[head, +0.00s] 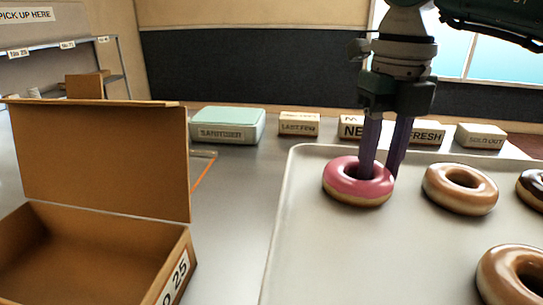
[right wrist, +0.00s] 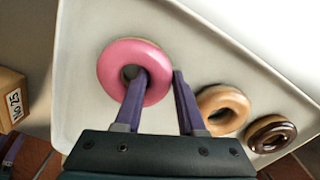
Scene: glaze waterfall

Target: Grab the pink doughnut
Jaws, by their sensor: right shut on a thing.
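The pink doughnut (head: 347,189) sits at the left of the pale tray (head: 290,215), looking flat on it. It also shows in the right wrist view (right wrist: 112,66). My right gripper (head: 381,176) comes down from above. One purple finger is in the doughnut's hole and the other is outside its right side. In the right wrist view the gripper (right wrist: 157,74) is shut on the doughnut's ring between these fingers. The inner fingertip is hidden in the hole.
A caramel doughnut (head: 460,189) lies just right of the pink one, with a chocolate one (head: 533,188) and another caramel one (head: 514,275) further off. An open cardboard box (head: 105,160) stands at left. Small signs and a green sanitizer box (head: 228,125) line the back.

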